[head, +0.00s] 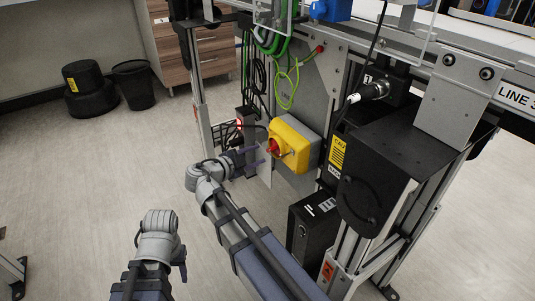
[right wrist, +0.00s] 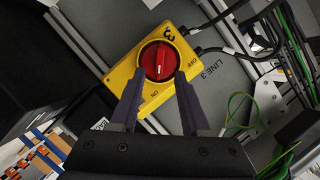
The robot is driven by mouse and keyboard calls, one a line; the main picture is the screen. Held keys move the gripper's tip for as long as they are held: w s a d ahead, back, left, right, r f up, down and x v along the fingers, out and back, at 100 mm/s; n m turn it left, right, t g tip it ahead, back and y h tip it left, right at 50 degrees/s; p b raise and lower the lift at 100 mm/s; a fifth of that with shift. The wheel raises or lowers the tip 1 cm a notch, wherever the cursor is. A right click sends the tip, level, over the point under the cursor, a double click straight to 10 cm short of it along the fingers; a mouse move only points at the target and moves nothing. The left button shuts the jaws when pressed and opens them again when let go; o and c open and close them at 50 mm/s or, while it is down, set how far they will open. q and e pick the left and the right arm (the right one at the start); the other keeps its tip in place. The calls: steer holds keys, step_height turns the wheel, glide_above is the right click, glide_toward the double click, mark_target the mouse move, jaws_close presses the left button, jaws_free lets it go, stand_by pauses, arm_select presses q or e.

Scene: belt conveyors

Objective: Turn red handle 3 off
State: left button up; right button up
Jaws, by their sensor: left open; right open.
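Red handle 3 (head: 273,147) is a round red rotary knob on a yellow switch box (head: 298,140) on the conveyor frame. In the right wrist view, the handle (right wrist: 157,61) has a raised grip bar, with a white mark at the end towards the "ON" lettering. "OFF" is at the upper right of the box (right wrist: 122,74). My right gripper (head: 262,154) is open in front of the handle; its fingertips (right wrist: 158,75) show on either side of the handle's lower part. Contact cannot be told. My left gripper (head: 181,263) is low at the left, away from the box.
A grey panel (head: 308,75) with green and black cables is above the box. A black motor housing (head: 375,165) and conveyor legs stand to the right. A black bin (head: 133,85) and drawers (head: 195,45) are at the back left. Open floor (head: 90,170) lies left.

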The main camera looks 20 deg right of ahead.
mark_target(269, 150)
steer(key=b+x, duration=0.1)
steer(key=x, duration=0.5)
steer(key=shift+w, duration=0.1)
steer(key=shift+c, duration=0.3)
jaws_close()
